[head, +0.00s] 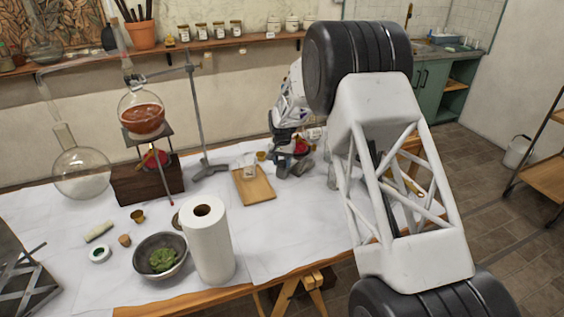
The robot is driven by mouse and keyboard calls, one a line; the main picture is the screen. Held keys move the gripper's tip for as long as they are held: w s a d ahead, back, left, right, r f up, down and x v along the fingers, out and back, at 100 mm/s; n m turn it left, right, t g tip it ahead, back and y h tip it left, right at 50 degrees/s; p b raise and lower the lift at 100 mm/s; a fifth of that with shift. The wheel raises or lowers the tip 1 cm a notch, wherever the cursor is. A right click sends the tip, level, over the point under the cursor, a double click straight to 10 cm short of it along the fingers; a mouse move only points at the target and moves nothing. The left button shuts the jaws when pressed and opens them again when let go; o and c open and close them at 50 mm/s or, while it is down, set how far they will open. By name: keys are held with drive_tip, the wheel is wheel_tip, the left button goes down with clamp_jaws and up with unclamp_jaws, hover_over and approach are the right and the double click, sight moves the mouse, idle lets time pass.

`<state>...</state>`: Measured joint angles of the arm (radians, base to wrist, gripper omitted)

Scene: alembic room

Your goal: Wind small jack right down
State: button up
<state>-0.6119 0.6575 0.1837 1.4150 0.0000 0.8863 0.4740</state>
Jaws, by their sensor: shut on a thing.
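My gripper (292,140) is at the back right of the white-covered table, reaching down in front of the wall. It is shut at a small red knob (301,148), which seems to belong to the small jack. The small jack (304,166) shows only as a small dark grey shape under and beside the gripper. The gripper and arm hide much of it, so its height cannot be made out. The fingertips are too small to see clearly.
A wooden tray (256,186) with a small pale item lies just left of the gripper. A metal stand (197,110), a flask of red-brown liquid (142,115), a paper towel roll (209,245) and a bowl (160,258) stand further left. The front middle of the table (300,228) is clear.

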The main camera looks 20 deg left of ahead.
drive_tip(key=shift+n, duration=1.7)
drive_tip(key=o, duration=0.9)
drive_tip(key=shift+m, duration=0.4)
